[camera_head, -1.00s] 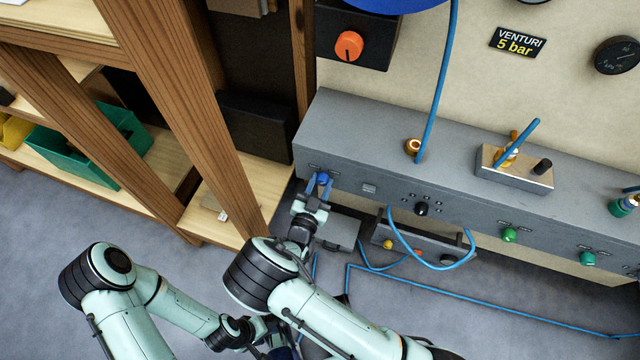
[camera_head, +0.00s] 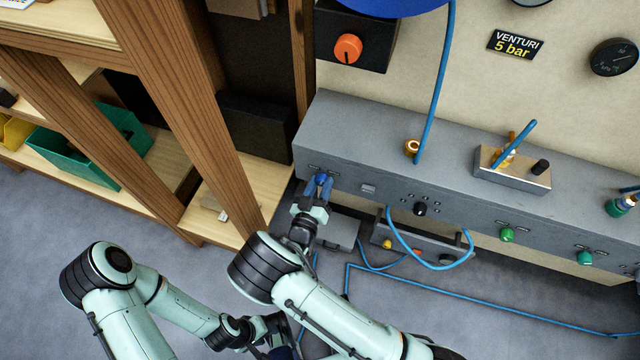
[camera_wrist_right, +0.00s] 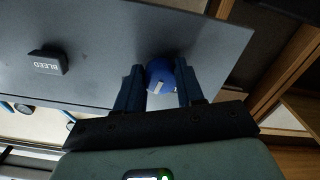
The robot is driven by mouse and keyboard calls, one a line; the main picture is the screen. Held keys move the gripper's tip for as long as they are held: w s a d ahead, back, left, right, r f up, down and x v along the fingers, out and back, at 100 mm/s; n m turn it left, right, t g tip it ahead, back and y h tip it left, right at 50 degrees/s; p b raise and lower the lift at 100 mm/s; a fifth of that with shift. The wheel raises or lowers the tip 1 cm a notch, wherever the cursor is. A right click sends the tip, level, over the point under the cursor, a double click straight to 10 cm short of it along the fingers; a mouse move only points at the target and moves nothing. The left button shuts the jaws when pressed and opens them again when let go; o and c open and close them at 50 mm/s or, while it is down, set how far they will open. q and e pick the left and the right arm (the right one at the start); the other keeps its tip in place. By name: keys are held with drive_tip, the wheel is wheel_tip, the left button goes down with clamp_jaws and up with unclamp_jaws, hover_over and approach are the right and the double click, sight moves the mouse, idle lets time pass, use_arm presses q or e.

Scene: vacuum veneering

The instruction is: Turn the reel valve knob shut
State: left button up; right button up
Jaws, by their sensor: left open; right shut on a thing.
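A round blue knob (camera_head: 320,179) sits on the left end of the grey panel's front face. My right gripper (camera_head: 319,187) is at this knob, its fingers on both sides. In the right wrist view the blue knob (camera_wrist_right: 161,77) is between the two dark fingers (camera_wrist_right: 160,85) and shows a pale mark on its face. I cannot read a label for this knob. My left gripper (camera_head: 278,338) is low in the head view, away from the panel and partly hidden by my right arm.
The grey panel (camera_head: 345,130) also carries a black knob (camera_head: 420,209) and green knobs (camera_head: 507,235). An orange knob (camera_head: 348,48) is on a black box above. A BLEED part (camera_wrist_right: 48,62) shows in the wrist view. Blue hoses and wooden shelving are close by.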

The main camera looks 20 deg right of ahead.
drive_tip(key=n+p, duration=0.1)
drive_tip(key=n, duration=0.4)
drive_tip(key=shift+s+n, duration=0.1)
drive_tip(key=shift+n, duration=0.2)
drive_tip(key=n, duration=0.5)
drive_tip(key=shift+d+r+n+p, duration=0.1)
drive_tip(key=shift+n+p, duration=0.3)
drive_tip(key=o, duration=1)
drive_tip(key=shift+o, duration=0.2)
drive_tip(key=v, duration=1.3)
drive_tip(key=shift+s, duration=0.2)
